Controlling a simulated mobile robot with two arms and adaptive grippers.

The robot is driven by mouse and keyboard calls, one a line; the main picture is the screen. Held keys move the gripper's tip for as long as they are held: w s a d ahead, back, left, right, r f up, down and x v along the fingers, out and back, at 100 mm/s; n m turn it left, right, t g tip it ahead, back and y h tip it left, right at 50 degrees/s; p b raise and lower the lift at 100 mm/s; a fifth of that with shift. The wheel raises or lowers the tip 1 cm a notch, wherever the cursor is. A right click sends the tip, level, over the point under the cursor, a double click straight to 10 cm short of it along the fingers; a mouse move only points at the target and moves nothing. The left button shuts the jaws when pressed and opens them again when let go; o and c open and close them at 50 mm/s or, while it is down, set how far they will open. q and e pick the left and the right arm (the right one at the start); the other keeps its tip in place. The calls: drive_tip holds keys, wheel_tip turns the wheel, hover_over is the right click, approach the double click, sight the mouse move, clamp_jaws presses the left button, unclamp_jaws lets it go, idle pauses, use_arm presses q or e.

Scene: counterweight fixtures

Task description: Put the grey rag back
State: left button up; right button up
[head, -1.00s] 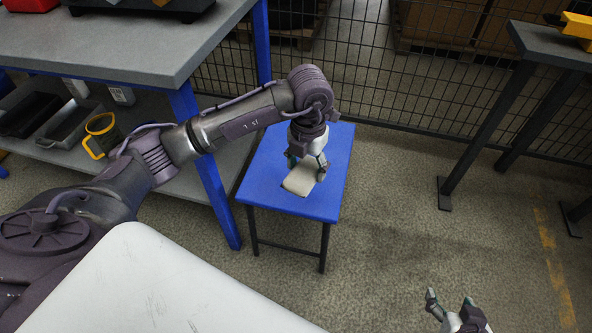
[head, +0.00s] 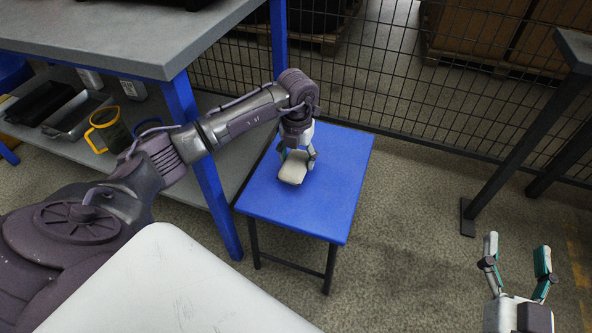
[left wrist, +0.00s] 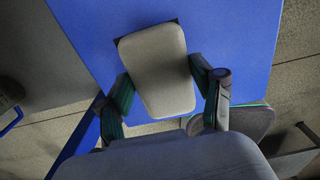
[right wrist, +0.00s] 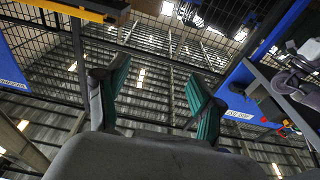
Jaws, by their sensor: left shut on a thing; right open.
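The grey rag (head: 292,168) is a pale, folded, rounded pad at the blue table (head: 338,195). My left gripper (head: 297,160) points down and is shut on it. In the left wrist view the rag (left wrist: 160,70) sits between the two fingers, its far end sticking out past them. Dark corners of a patch on the blue top show behind that end. I cannot tell whether the rag touches the table. My right gripper (head: 517,258) is open and empty, over the floor at the lower right, away from the table.
A grey-topped workbench (head: 130,35) with blue legs stands at the left. A wire fence (head: 410,90) runs behind the blue table. A dark stand (head: 520,150) is at the right. The right part of the blue top is clear.

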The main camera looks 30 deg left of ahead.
sight(296, 168)
use_arm(q)
drive_tip(key=shift+a+f, duration=0.25)
drive_tip(key=shift+f, duration=0.2)
drive_tip(key=shift+f+b, duration=0.75)
drive_tip(key=shift+f, duration=0.9)
use_arm(e)
wheel_tip(296, 168, up, 6)
drive_tip(key=s+t+y, duration=0.1)
drive_tip(key=s+t, duration=0.1)
drive_tip(key=t, duration=0.2)
drive_tip(key=shift+a+r+y, duration=0.2)
drive_tip(key=shift+y, duration=0.1)
use_arm(q)
drive_tip(key=shift+f, duration=0.1)
use_arm(e)
drive_tip(key=shift+t, duration=0.3)
use_arm(q)
drive_tip(key=o, duration=1.1)
use_arm(e)
drive_tip(key=shift+s+r, duration=0.1)
drive_tip(key=shift+r, duration=0.05)
